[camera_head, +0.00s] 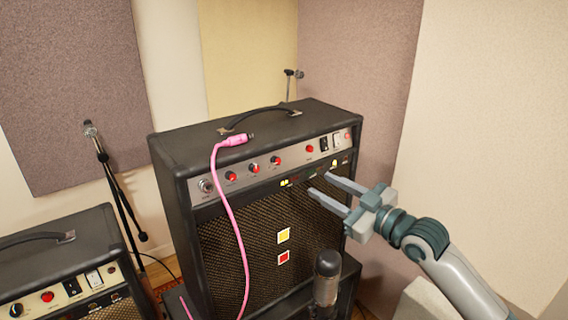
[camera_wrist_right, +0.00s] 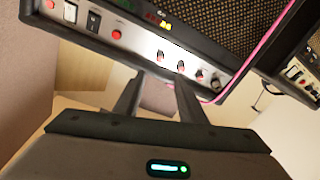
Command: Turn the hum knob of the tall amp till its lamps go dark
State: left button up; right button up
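The tall amp (camera_head: 180,170) is black with a grey control strip (camera_head: 215,184) and a mesh front. Red-topped knobs (camera_head: 253,168) run along the strip; their labels are too small to read, so I cannot tell which is the hum knob. Small yellow (camera_head: 284,183) and green (camera_head: 313,175) lamps glow below the strip. My right gripper (camera_head: 320,182) is open and empty in front of the upper right of the amp's front. In the right wrist view, its fingers (camera_wrist_right: 158,82) stand apart near the knobs (camera_wrist_right: 181,66), and red and yellow lamps (camera_wrist_right: 160,21) are lit. My left gripper is not in view.
A pink cable (camera_head: 232,220) lies over the amp's top and hangs down its front. A microphone (camera_head: 327,268) stands before the amp, low right. A smaller amp (camera_head: 65,250) is at the left, beside a stand (camera_head: 110,165).

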aim_at(278, 161)
jog(key=p+x, duration=0.4)
jog(key=x, duration=0.9)
jog(key=shift+w+a+r, duration=0.1)
jog(key=shift+w+a, duration=0.15)
jog(key=shift+w, duration=0.05)
jog(key=shift+p+x, duration=0.3)
jog(key=shift+x, duration=0.45)
jog(key=shift+c, duration=0.6)
grip_shut()
